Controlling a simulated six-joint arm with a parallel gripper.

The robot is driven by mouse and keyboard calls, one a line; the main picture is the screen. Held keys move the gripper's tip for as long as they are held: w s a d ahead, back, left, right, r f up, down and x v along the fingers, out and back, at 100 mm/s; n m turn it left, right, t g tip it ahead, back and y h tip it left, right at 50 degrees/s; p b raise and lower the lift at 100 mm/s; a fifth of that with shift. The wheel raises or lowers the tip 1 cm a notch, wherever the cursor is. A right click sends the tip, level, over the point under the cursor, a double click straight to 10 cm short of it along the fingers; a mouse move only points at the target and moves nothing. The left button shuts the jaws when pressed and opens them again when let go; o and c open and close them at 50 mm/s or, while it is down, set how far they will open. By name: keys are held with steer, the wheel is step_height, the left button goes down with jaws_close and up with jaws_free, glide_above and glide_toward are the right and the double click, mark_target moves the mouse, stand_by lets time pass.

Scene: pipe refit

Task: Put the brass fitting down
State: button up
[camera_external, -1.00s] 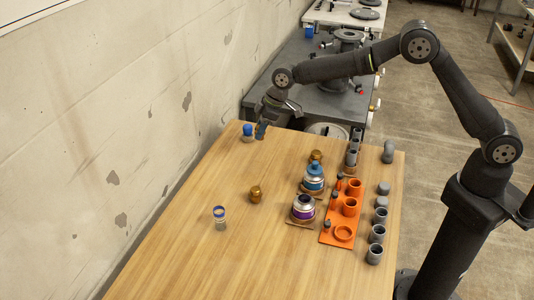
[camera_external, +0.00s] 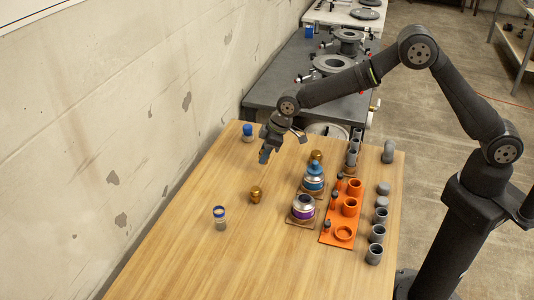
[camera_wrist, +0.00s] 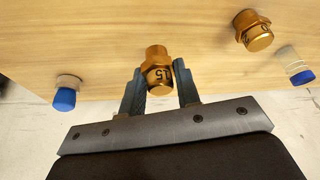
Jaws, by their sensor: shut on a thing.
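My gripper (camera_external: 264,157) is above the wooden table on its wall side, fingers pointing down. In the wrist view, its two dark blue fingers (camera_wrist: 160,88) are shut on a brass fitting (camera_wrist: 158,66) with black marking on its hexagonal collar. The held fitting is not distinguishable in the external view, where the fingers hide it. A second brass fitting (camera_external: 255,194) stands on the table, nearer the viewer than my gripper; it also shows in the wrist view (camera_wrist: 253,30). A third brass fitting (camera_external: 316,156) stands behind the blue-banded canister.
Blue-topped clear pieces stand at the far edge (camera_external: 248,132) and nearer front (camera_external: 220,218). Blue-banded (camera_external: 314,180) and purple-banded (camera_external: 303,208) canisters, an orange rack (camera_external: 343,234) and grey pipe pieces (camera_external: 377,234) fill the right side. The front-left table (camera_external: 185,262) is bare.

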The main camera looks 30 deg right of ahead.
steer(key=shift+s+a+f, duration=0.2)
steer(key=shift+a+f, duration=0.2)
steer(key=shift+a, duration=0.15)
steer(key=shift+f, duration=1.9)
steer(key=shift+f, duration=0.15)
steer(key=o, duration=1)
steer(key=v, duration=1.2)
steer(key=shift+a, duration=0.1)
